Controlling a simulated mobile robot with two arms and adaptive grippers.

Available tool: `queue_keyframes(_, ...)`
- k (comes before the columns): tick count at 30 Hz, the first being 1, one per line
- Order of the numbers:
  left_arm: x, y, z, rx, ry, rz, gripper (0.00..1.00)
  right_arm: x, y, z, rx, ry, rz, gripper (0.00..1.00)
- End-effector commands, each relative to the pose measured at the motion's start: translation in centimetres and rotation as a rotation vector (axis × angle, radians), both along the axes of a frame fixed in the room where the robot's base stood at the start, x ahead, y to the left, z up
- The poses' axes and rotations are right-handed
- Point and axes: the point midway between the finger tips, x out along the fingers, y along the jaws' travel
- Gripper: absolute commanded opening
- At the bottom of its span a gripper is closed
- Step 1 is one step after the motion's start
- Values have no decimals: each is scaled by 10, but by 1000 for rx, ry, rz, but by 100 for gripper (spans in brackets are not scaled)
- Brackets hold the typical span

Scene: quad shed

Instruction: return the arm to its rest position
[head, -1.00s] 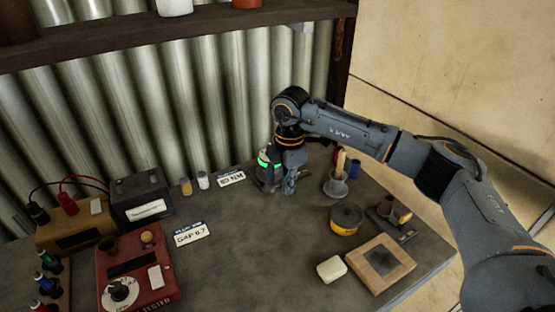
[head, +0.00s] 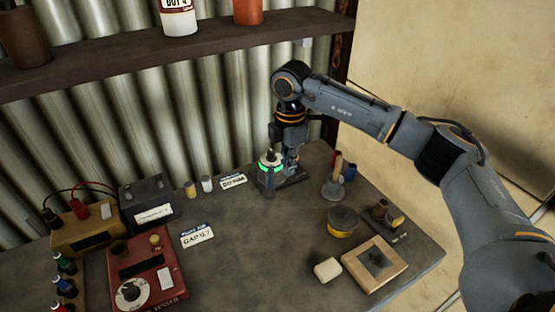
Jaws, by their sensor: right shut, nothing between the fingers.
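My right arm comes in from the right and reaches over the back of the workbench (head: 262,235). My right gripper (head: 291,166) points down at the back of the bench, shut and empty. It is right beside a small dark device with a glowing green ring (head: 270,167), partly overlapping it in the head view. I cannot tell whether they touch. My left gripper is not in view.
A shelf (head: 150,52) with bottles hangs above. To the right are a grey funnel-like cup (head: 333,186), a yellow-black tin (head: 342,221) and a wooden block (head: 374,264). A battery (head: 149,200) and red tester (head: 148,280) stand left. The bench middle is clear.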

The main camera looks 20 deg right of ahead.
Motion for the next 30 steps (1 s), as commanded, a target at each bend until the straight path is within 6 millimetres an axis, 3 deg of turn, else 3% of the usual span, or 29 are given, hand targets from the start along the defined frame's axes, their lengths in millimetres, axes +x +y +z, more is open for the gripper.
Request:
queue_keyframes(15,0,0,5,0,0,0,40,0,0,7,0,0,0,0)
queue_keyframes(24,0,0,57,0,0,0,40,0,0,59,0,0,0,0)
queue_keyframes(30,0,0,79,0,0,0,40,0,0,81,0,0,0,0)
